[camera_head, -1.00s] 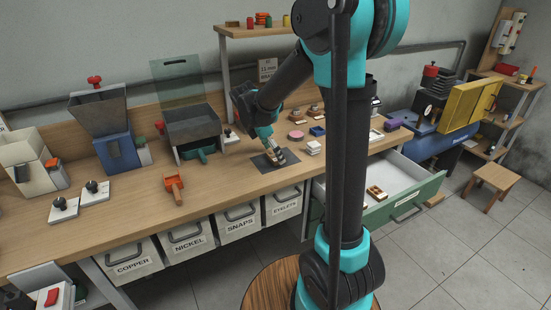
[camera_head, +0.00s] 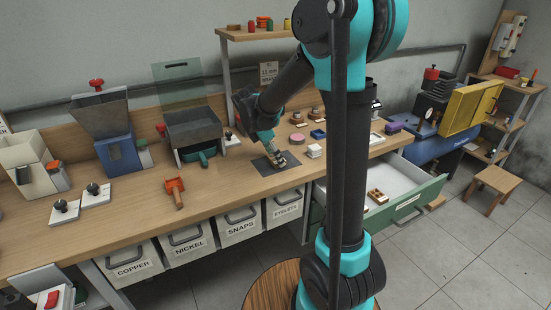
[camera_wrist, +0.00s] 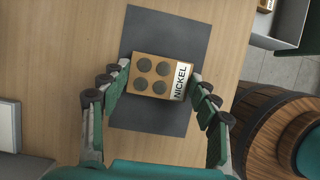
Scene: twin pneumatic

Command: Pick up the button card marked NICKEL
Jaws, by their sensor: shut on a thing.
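The button card marked NICKEL (camera_wrist: 160,76) is a tan card with several dark grey round buttons and a white label strip. It is between the fingers of my gripper (camera_wrist: 158,86) in the wrist view, with a finger against each short side. A dark grey mat (camera_wrist: 172,32) lies beneath it on the wooden bench. In the head view my gripper (camera_head: 277,158) is low over the same mat (camera_head: 262,166), and the card there is mostly hidden by the fingers. I cannot tell whether the card touches the mat.
An open drawer (camera_head: 425,196) with a green front juts out at right and holds small cards. White cards and a blue block (camera_head: 317,133) lie just right of the gripper. An orange scoop (camera_head: 175,190) lies left. Bench between scoop and mat is clear.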

